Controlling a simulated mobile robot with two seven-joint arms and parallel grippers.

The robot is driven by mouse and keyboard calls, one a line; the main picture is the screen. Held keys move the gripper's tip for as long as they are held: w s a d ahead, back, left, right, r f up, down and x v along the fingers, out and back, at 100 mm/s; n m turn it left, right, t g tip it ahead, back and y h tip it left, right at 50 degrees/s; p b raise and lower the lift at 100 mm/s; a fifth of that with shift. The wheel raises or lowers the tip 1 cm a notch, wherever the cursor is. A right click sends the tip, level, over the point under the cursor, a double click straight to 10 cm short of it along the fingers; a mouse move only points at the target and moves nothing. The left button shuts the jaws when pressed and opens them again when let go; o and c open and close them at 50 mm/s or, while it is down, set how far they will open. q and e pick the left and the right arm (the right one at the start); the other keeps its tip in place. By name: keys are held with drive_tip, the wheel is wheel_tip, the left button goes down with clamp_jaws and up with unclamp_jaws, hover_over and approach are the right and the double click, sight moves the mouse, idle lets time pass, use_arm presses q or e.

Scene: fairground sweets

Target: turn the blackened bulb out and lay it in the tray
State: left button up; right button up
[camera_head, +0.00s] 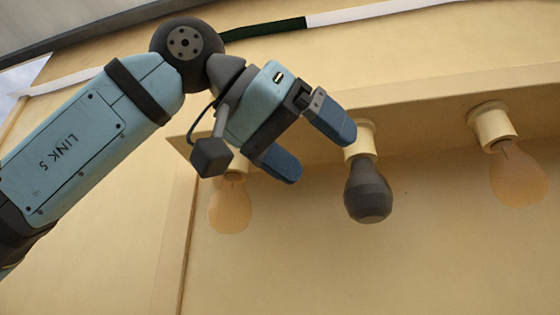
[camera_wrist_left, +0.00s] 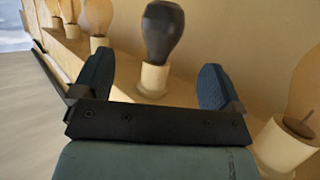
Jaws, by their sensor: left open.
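The blackened bulb (camera_head: 368,192) hangs in a cream socket (camera_head: 361,137) under a ledge, in the middle of the head view. In the left wrist view the bulb (camera_wrist_left: 162,32) and its socket (camera_wrist_left: 153,78) show between the two fingers, beyond their tips. My left gripper (camera_head: 308,145) is open and empty, just left of the bulb in the head view. Its blue fingers also show in the left wrist view (camera_wrist_left: 156,84), one on each side of the socket and apart from it. The tray and my right gripper are not in view.
A clear bulb (camera_head: 229,208) hangs left of the blackened one, partly behind my left gripper. Another clear bulb (camera_head: 518,175) hangs to the right. The ledge (camera_head: 425,110) runs along the tan wall above them. The wall below the bulbs is bare.

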sight(352, 182)
use_arm(q)
drive_tip(key=p+x, duration=0.1)
drive_tip(key=x, duration=0.6)
drive_tip(key=shift+w+d, duration=0.2)
drive_tip(key=shift+w+d+f, duration=0.4)
drive_tip(key=shift+w+d, duration=0.05)
drive_tip(key=shift+d, duration=0.05)
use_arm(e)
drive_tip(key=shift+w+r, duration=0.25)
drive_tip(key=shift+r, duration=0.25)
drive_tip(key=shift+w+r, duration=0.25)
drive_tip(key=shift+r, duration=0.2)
use_arm(q)
drive_tip(key=shift+s, duration=0.1)
drive_tip(key=shift+c, duration=0.6)
drive_tip(key=c, duration=0.7)
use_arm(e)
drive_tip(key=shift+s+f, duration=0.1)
